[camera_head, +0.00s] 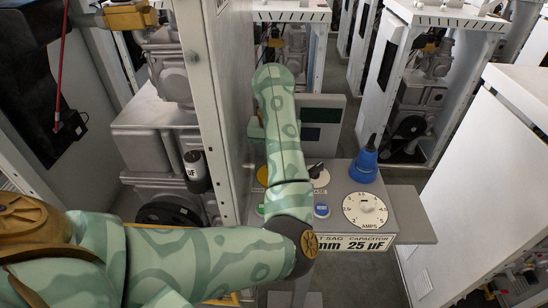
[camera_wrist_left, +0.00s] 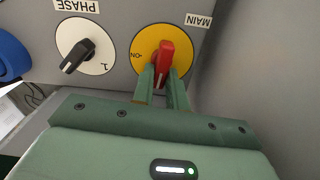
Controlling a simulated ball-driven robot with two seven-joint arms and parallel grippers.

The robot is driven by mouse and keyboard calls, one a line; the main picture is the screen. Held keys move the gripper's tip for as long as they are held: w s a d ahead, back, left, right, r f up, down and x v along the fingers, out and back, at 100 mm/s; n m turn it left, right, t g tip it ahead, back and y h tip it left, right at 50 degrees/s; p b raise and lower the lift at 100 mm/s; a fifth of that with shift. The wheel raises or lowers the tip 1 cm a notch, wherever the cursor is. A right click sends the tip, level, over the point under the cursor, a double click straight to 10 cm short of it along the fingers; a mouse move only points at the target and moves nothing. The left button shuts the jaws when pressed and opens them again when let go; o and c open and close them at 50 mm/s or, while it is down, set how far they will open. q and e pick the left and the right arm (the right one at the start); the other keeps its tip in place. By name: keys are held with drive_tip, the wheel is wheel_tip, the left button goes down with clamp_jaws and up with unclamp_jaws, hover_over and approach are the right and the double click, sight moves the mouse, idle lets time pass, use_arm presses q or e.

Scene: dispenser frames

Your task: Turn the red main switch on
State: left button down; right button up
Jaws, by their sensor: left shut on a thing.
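The red main switch (camera_wrist_left: 166,54) sits on a round yellow plate (camera_wrist_left: 147,40) marked "ON", under a "MAIN" label (camera_wrist_left: 198,20), in the left wrist view. My left gripper (camera_wrist_left: 163,76) has its two green fingers on either side of the red handle and is shut on it. The handle stands nearly upright in that view. In the head view my left arm (camera_head: 281,130) reaches over the grey control box (camera_head: 405,205) and hides the red switch; only an edge of the yellow plate (camera_head: 262,176) shows. My right gripper is not in view.
A black "PHASE" knob (camera_wrist_left: 78,55) on a white dial is beside the main switch. The box also carries an AMPS dial (camera_head: 365,210) and a blue cone-shaped part (camera_head: 364,162). White cabinets (camera_head: 500,190) stand at the right, and a cabinet post is close to my left arm.

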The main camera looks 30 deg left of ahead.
use_arm(q)
drive_tip(key=m, duration=0.5)
drive_tip(key=shift+d+p, duration=0.25)
drive_tip(key=shift+p, duration=0.15)
drive_tip(key=shift+d+m+p, duration=0.15)
drive_tip(key=shift+m+p, duration=0.25)
drive_tip(key=shift+m, duration=1.8)
drive_tip(key=c, duration=1.4)
unclamp_jaws()
wheel_tip(320, 180, up, 16)
drive_tip(key=p, duration=1.2)
drive_tip(key=shift+r, duration=0.15)
